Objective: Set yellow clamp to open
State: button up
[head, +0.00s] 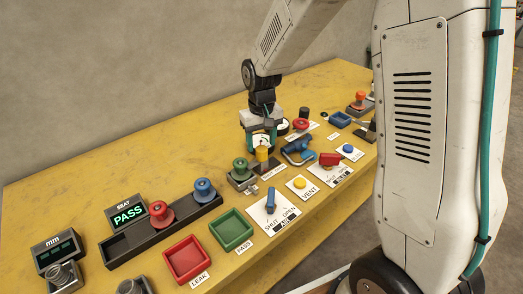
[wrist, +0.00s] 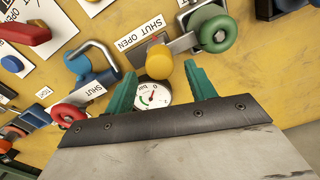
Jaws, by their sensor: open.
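The yellow clamp knob (head: 262,154) is a short yellow cylinder beside a green spool (head: 239,165) on a grey block. In the wrist view the yellow knob (wrist: 159,62) sits near a grey metal bar, with the green spool (wrist: 217,34) to its right. A label reading SHUT and OPEN (wrist: 140,31) lies beside the knob. I cannot tell which word the clamp is at. My gripper (wrist: 160,75) is open and empty. Its teal fingertips are on either side of the knob in the picture; contact is not visible. My gripper (head: 262,137) also shows above the knob in the head view.
A blue-handled device (head: 298,150) stands right of the knob. A round gauge (wrist: 152,94) shows between my fingers. A red wheel (wrist: 66,113) lies at lower left of the wrist view. Green (head: 231,228) and red (head: 187,258) trays stand at the front.

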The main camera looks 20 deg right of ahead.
aim_at(261, 148)
jog(key=shift+f, duration=2)
